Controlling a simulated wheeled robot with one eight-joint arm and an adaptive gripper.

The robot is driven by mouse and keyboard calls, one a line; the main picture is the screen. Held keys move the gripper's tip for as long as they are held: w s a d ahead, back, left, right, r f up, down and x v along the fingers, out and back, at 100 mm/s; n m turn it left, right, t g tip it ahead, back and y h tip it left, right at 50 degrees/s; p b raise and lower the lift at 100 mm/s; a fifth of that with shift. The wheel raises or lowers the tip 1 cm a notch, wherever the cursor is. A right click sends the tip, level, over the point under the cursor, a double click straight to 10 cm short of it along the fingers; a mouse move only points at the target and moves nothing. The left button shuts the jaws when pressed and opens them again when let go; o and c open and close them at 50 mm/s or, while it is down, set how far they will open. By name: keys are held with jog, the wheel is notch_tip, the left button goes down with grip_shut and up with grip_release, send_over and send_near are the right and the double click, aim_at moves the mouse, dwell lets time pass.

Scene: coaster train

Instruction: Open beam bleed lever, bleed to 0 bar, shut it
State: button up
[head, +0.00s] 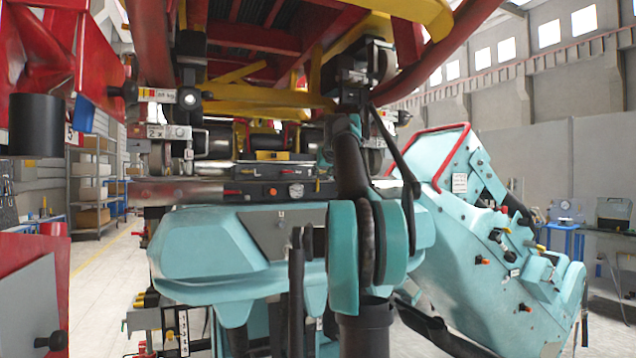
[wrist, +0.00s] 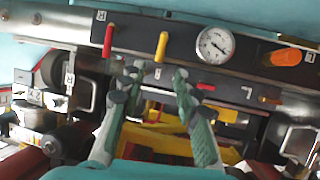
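A dark beam panel (wrist: 185,52) crosses the upper part of the wrist view. On it are a red lever (wrist: 108,38), a yellow lever (wrist: 161,46), a round white gauge (wrist: 215,45) and an orange handle (wrist: 286,57). The small labels are unreadable, so I cannot tell which is the bleed lever. The gauge reading is too small to make out. My gripper (wrist: 152,77) is open and empty. Its two fingers stand apart just below the yellow lever, which hangs above the gap. In the head view the beam (head: 270,189) shows behind my arm, which hides my gripper.
A teal casing (head: 480,240) with a red rim and several knobs leans at the right. Red and yellow train framework (head: 270,95) hangs overhead. A red frame with a black cylinder (head: 37,125) stands at the left. Shelving (head: 92,185) stands beyond open floor.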

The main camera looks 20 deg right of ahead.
aim_at(316, 184)
jog(key=x, duration=0.8)
jog(key=shift+w+f, duration=0.1)
jog(key=shift+c, duration=0.5)
grip_shut()
